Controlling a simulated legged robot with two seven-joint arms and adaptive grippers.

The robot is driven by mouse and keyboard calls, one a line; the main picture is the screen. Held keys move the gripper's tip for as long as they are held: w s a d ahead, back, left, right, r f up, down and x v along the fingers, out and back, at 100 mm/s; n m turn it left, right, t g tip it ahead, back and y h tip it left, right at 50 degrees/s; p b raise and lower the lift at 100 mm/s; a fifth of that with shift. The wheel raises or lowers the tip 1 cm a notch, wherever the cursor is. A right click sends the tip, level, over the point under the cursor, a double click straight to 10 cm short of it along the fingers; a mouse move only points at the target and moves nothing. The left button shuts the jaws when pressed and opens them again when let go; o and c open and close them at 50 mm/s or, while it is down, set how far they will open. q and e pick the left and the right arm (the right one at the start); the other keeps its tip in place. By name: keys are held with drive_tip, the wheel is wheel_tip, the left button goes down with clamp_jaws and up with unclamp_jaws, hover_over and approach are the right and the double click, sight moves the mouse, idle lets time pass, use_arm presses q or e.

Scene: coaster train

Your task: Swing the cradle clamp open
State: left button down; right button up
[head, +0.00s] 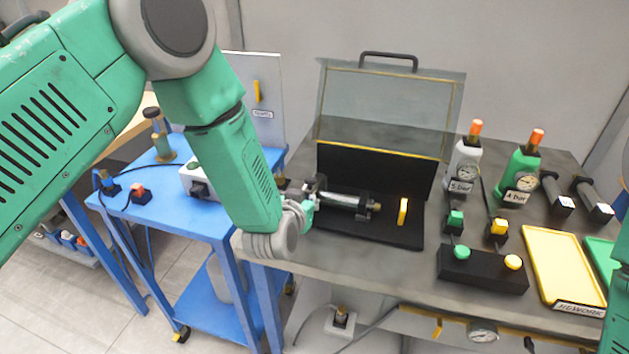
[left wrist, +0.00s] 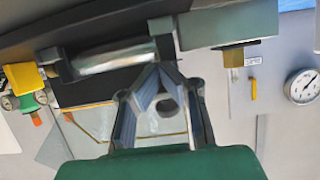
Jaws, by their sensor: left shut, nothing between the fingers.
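A silver cylinder (head: 345,199) lies across a black cradle base (head: 385,236) on the grey bench. A yellow upright handle (head: 403,211), which looks like part of the clamp, stands at the right of the cylinder. I cannot tell whether the clamp is closed. My left gripper (head: 311,193) is at the cylinder's left end, partly hidden by my wrist. In the left wrist view its fingertips (left wrist: 160,80) meet, empty, close to the end of the cylinder (left wrist: 112,57); contact is unclear. My right gripper is out of view; only some of my right arm shows at the right edge.
A clear hinged cover (head: 390,100) stands raised behind the cradle. To the right are a grey bottle (head: 464,165), a green bottle (head: 523,177), a black button box (head: 483,271) and a yellow tray (head: 540,235). A blue cart (head: 175,215) stands left of the bench.

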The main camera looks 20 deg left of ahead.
sight(309, 183)
use_arm(q)
drive_tip(key=shift+w+r+p, duration=0.2)
drive_tip(key=shift+r+p, duration=0.45)
drive_tip(key=shift+r, duration=0.35)
drive_tip(key=shift+w+r+p, duration=0.15)
drive_tip(key=shift+r+p, duration=0.5)
drive_tip(key=shift+r, duration=0.3)
drive_tip(key=shift+w+d+r+p, duration=0.15)
drive_tip(key=shift+w+r, duration=0.35)
drive_tip(key=shift+w, duration=0.25)
drive_tip(key=shift+w+a+r+p, duration=0.1)
drive_tip(key=shift+w+r, duration=0.35)
drive_tip(key=shift+w, duration=0.3)
drive_tip(key=shift+w+d+r+p, duration=0.15)
drive_tip(key=shift+w+r, duration=0.35)
drive_tip(key=shift+w, duration=0.25)
drive_tip(key=shift+w+b, duration=0.6)
drive_tip(key=shift+w, duration=1)
drive_tip(key=shift+r, duration=0.1)
drive_tip(key=shift+w, duration=0.1)
